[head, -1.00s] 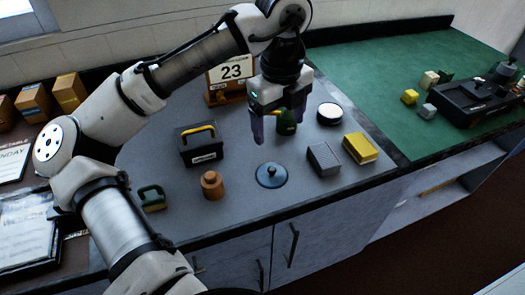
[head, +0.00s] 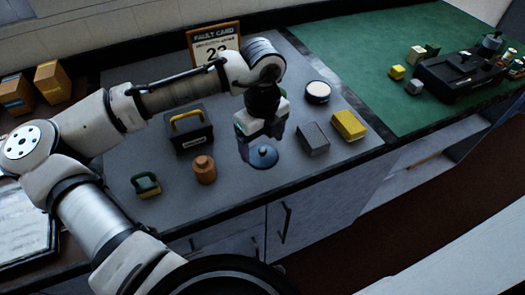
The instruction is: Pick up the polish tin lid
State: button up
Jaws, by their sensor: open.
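The polish tin lid, a dark blue round disc with a small knob on top (head: 264,158), lies flat on the grey worktop (head: 225,215) near its front edge. My gripper (head: 260,145) points down directly over the lid with its fingers apart, close around or just above the knob. The far part of the lid is hidden behind the gripper. I cannot tell whether the fingers touch it. The gripper holds nothing.
A grey block (head: 313,139) and a yellow block (head: 349,125) stand right of the lid. A brown jar (head: 204,170), a green-handled brush (head: 146,185) and a black toolbox (head: 188,133) stand left. A round white-topped tin (head: 317,92) is behind.

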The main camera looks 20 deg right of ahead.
aim_at(263, 153)
jog(key=shift+f, duration=1.2)
jog(key=shift+s+a, duration=0.1)
jog(key=shift+s, duration=0.05)
grip_shut()
